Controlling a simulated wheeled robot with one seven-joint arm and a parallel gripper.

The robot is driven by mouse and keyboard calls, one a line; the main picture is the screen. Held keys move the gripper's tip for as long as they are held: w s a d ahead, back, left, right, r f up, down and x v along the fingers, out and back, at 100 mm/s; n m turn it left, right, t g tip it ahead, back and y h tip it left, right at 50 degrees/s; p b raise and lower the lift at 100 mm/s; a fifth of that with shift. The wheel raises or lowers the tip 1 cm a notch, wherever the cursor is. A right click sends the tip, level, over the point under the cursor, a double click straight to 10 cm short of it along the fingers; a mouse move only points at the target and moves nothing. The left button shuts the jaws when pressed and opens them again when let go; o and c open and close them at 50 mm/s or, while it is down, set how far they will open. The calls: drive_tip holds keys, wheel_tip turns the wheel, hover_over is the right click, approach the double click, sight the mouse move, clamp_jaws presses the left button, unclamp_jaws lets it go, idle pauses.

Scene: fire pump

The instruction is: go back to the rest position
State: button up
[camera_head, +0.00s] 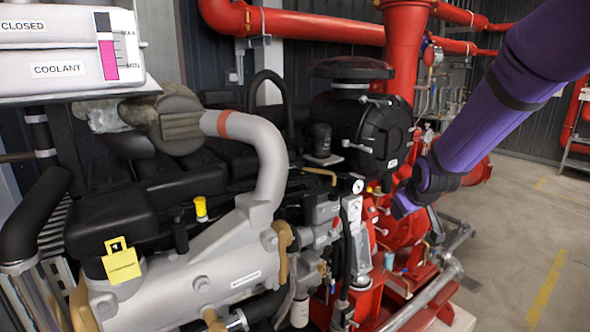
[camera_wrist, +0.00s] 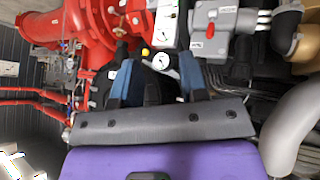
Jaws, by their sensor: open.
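My purple arm reaches in from the upper right in the head view. Its end, with my gripper (camera_head: 404,198), is in front of the red pump parts to the right of the engine. In the wrist view my gripper (camera_wrist: 157,78) shows two blue-and-black fingers, spread apart. Nothing is held between them. A small round white gauge (camera_wrist: 161,61) appears beyond the gap between the fingers; it also shows in the head view (camera_head: 357,186). Whether the fingertips touch anything cannot be told.
The engine (camera_head: 170,250) fills the left and middle. A white coolant tank (camera_head: 70,50) is at upper left. A yellow tag (camera_head: 120,262) and a yellow cap (camera_head: 200,208) sit on the engine. Red pipes (camera_head: 310,25) run behind. Bare floor (camera_head: 520,230) lies at right.

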drive_tip(key=s+d+r+m, duration=0.1)
drive_tip(key=s+r+m, duration=0.1)
drive_tip(key=s+r, duration=0.7)
drive_tip(key=s+r+m+g, duration=0.1)
drive_tip(key=s+r, duration=0.2)
drive_tip(key=s, duration=1)
drive_tip(key=s+d+r+m+g, duration=0.1)
drive_tip(key=s+r+m, duration=0.1)
drive_tip(key=s, duration=1.1)
drive_tip(key=shift+s+d+r+g, duration=0.3)
drive_tip(key=shift+s+r, duration=0.1)
drive_tip(key=shift+r, duration=0.35)
